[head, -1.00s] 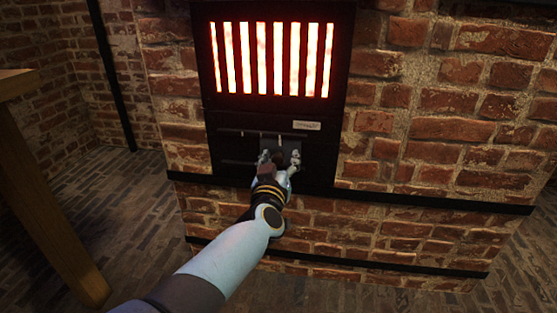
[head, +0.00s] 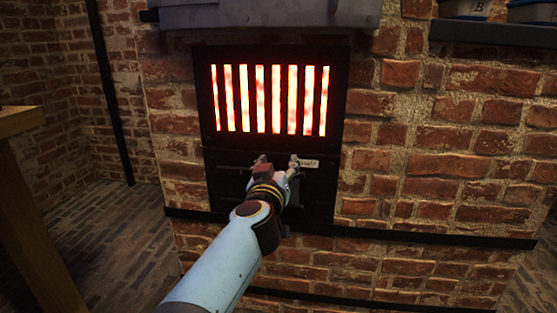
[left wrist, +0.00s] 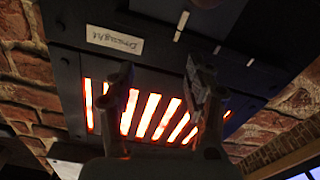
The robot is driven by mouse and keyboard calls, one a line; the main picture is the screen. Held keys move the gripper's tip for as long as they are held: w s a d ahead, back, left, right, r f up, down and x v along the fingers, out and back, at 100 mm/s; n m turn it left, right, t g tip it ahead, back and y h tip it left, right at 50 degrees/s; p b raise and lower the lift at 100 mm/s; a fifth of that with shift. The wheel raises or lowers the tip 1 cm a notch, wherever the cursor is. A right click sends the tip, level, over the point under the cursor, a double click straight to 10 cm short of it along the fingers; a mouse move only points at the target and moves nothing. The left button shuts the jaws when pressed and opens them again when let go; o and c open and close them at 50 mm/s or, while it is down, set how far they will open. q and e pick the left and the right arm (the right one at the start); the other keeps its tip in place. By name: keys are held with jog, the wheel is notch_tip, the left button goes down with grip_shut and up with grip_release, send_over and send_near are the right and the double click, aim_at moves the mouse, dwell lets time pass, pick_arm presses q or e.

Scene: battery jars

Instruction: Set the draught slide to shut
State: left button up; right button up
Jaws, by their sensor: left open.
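The draught panel (head: 229,161) is a dark plate under the glowing grate. Its paper label (head: 309,163) is partly behind my gripper in the head view. In the left wrist view the label (left wrist: 114,40) reads "Draught" and appears inverted. Pale marks (left wrist: 181,25) show beside it, and a dark knob-like piece (left wrist: 206,3) is cut off at the top edge. My left gripper (head: 278,161) is open and empty in front of the panel, level with the label; its fingers (left wrist: 160,75) stand apart before the grate. The slide's setting cannot be told. My right gripper is not in view.
The grate (head: 268,98) glows above the panel in a brick wall (head: 430,170). A black ledge (head: 430,234) runs below. A shelf (head: 495,33) with blue-banded jars is at top right. A wooden table (head: 18,120) stands at left.

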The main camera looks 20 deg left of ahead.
pick_arm(q)
jog(key=shift+r, duration=0.75)
